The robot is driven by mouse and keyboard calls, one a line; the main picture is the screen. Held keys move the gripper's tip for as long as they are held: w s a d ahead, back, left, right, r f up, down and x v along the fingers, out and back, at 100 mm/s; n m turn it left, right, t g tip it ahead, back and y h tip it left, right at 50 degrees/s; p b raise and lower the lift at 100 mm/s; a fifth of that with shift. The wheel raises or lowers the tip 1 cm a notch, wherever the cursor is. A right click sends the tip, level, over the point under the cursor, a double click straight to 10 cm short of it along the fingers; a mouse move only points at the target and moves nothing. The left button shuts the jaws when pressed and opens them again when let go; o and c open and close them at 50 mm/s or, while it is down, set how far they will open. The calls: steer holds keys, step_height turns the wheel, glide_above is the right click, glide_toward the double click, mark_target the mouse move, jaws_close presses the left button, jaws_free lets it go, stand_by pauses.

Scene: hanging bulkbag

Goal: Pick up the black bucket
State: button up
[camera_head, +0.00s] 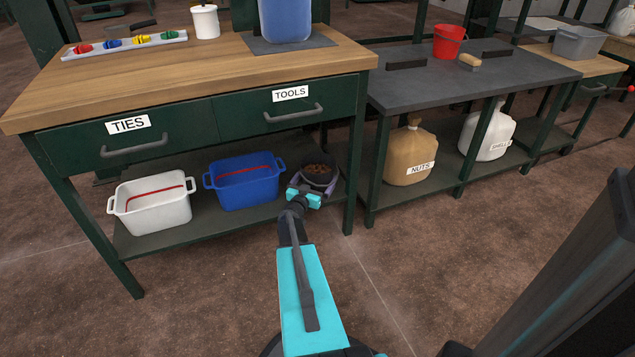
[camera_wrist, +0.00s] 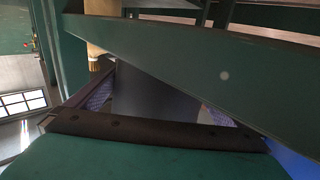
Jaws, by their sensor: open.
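The black bucket (camera_head: 319,167) stands on the lower shelf of the wooden-topped bench, at its right end. Brown contents show inside it. My gripper (camera_head: 316,184) is at the bucket's near side, with its open fingers reaching around both sides. In the wrist view, the dark bucket wall (camera_wrist: 150,97) fills the space between the two lilac finger pads (camera_wrist: 100,92). I cannot tell whether the pads touch the bucket. Its lower part is partly hidden by my gripper.
A blue tub (camera_head: 245,185) stands close to the left of the bucket, and a white tub (camera_head: 152,203) beyond it. A bench leg (camera_head: 355,165) is close on the right. The drawers (camera_head: 292,103) overhang the shelf. A green beam (camera_wrist: 200,70) crosses the wrist view.

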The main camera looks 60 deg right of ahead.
stand_by(0.5)
steer(key=shift+r, duration=0.1)
steer(key=c, duration=1.5)
step_height(320, 180, up, 18)
steer(key=p, duration=0.7)
steer(key=shift+p, duration=0.4)
steer(key=shift+s, duration=0.15)
